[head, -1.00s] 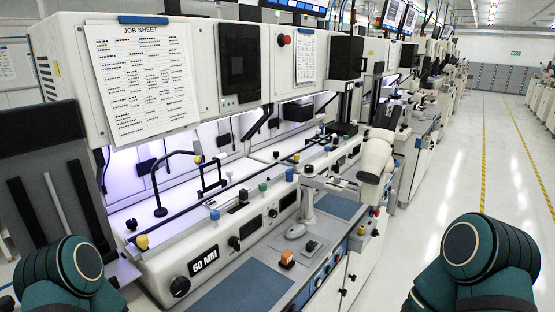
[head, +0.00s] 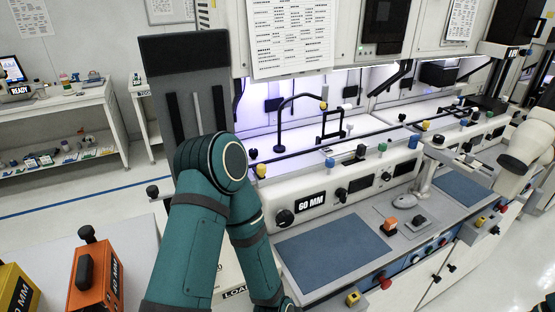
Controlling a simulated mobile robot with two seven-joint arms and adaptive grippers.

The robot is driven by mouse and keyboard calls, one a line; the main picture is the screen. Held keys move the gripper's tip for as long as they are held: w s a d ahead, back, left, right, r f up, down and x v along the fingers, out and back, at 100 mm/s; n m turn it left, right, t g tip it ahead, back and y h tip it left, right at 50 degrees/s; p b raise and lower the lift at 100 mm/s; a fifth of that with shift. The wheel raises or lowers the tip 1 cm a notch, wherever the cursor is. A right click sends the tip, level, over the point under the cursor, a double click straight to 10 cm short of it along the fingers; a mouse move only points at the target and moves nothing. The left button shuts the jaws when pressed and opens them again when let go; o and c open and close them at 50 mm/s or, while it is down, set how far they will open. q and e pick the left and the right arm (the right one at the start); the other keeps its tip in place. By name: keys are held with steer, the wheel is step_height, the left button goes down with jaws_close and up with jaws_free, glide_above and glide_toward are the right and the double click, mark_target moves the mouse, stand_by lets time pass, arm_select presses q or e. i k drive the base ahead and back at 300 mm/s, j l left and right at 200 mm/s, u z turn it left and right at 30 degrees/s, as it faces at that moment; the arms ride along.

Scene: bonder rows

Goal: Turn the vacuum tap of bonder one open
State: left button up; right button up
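The nearest bonder (head: 350,185), a long white machine with a 60 MM plate (head: 311,202), fills the middle of the head view. I cannot tell which fitting is its vacuum tap. A black round knob (head: 285,217) sits left of the plate, and another black knob (head: 341,195) sits to its right. Along the top edge are a yellow knob (head: 261,171), a blue knob (head: 330,162) and a green knob (head: 382,147). My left arm is folded in front of the machine's left end, hiding part of it. Neither gripper shows.
A blue-grey mat (head: 335,252) lies on the bonder's front shelf, with an orange button (head: 390,225) to its right. An orange 40 MM block (head: 97,275) and a yellow 50 MM block (head: 17,292) stand at lower left. A white bench (head: 60,105) stands behind, with open floor between.

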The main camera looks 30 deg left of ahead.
mark_target(414, 140)
steer(key=u, duration=0.6)
steer(key=l+u, duration=0.1)
steer(key=l, duration=1.9)
steer(key=i+l, duration=0.1)
steer(key=l, duration=0.25)
steer(key=i+l+u, duration=0.1)
steer(key=l, duration=0.55)
steer(key=i+u, duration=0.05)
